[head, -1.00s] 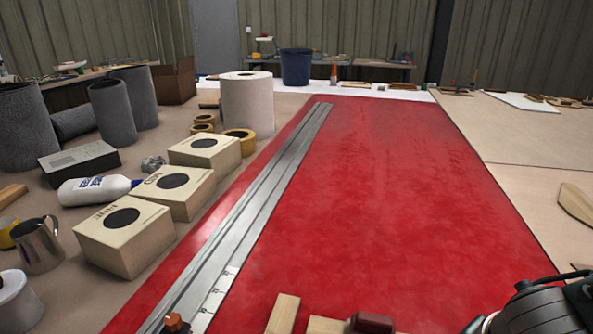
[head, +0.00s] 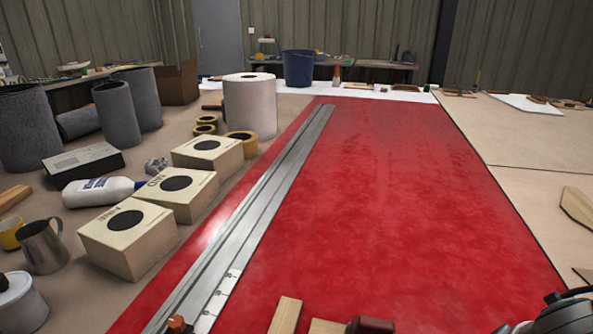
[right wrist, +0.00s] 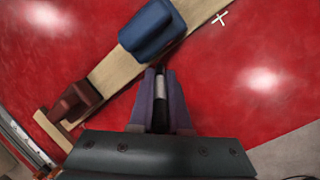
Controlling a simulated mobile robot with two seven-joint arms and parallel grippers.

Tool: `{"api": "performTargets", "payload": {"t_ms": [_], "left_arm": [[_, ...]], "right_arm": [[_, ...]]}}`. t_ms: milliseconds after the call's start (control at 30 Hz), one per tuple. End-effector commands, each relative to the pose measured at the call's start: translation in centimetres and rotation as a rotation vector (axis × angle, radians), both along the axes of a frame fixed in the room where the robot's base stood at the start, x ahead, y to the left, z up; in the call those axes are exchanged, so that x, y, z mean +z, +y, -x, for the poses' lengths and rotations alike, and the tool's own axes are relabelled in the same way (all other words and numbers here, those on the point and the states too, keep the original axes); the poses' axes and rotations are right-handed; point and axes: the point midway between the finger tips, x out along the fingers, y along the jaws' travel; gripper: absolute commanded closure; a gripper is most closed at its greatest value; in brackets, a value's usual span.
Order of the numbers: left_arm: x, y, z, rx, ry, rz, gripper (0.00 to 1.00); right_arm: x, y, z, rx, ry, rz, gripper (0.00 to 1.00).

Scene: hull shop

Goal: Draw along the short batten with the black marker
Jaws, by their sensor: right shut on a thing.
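The pale wooden short batten (right wrist: 115,68) lies on the red surface in the right wrist view, running diagonally from lower left to upper right. A blue weight (right wrist: 152,30) and a dark red weight (right wrist: 75,103) sit on it. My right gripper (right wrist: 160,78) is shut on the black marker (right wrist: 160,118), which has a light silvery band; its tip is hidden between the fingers. The fingertips are close beside the batten's near edge; contact cannot be told. A white cross mark (right wrist: 219,18) is near the upper end. My left gripper is in neither view.
In the head view a long metal straightedge (head: 262,205) lies along the left of the red surface (head: 400,210). The red surface's middle is clear.

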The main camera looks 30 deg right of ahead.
Motion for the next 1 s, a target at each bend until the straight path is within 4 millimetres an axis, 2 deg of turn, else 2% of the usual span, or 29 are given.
{"api": "performTargets", "payload": {"t_ms": [1000], "left_arm": [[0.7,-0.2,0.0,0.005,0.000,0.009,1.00]], "right_arm": [[0.0,-2.0,2.4,-0.003,0.003,0.001,1.00]]}}
